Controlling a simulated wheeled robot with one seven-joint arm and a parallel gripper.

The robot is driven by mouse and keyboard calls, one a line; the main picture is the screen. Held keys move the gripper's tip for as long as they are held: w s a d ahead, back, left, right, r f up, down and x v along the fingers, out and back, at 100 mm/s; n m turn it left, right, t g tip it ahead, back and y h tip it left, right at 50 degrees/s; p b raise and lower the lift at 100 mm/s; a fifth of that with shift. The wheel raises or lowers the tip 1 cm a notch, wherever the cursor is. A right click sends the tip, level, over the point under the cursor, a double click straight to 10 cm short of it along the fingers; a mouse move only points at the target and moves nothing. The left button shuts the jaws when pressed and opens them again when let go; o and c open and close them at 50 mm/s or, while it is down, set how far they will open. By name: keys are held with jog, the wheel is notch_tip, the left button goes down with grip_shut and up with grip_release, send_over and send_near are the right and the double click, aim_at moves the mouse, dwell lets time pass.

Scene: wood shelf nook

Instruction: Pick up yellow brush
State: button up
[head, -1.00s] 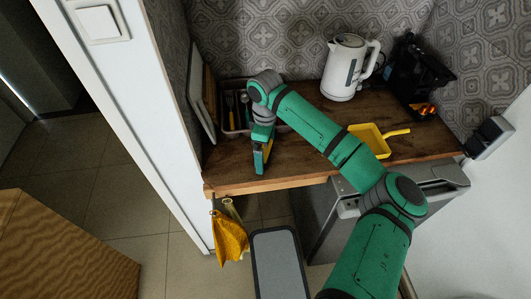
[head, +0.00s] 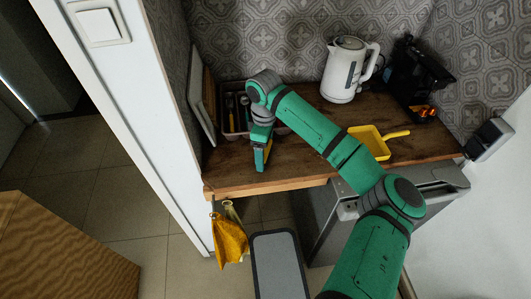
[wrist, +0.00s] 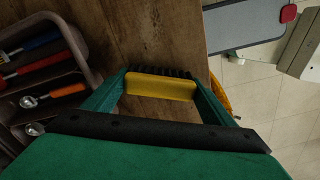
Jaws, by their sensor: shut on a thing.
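The yellow brush, a small yellow block with dark bristles along one edge, lies across my gripper in the wrist view (wrist: 160,88). My gripper (head: 261,160) points down over the left part of the wooden counter, close to its front edge. Its two green fingers (wrist: 163,84) press on the two ends of the brush. In the head view only a thin yellow strip of the brush shows between the fingers. I cannot tell whether the brush touches the counter. A yellow dustpan (head: 368,139) with a handle rests on the counter to the right, behind my forearm.
A cutlery tray (wrist: 75,38) with several utensils stands left of my gripper. A white kettle (head: 341,72) and a black coffee machine (head: 413,72) stand at the back. A yellow cloth (head: 229,239) hangs below the front edge (head: 260,184) of the counter. A wall closes the left side.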

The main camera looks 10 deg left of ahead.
jog(key=s+d+r, duration=0.7)
jog(key=s+r, duration=0.5)
jog(key=shift+d, duration=0.2)
jog(key=shift+w, duration=0.1)
jog(key=o, duration=0.4)
jog(key=shift+c, duration=1.3)
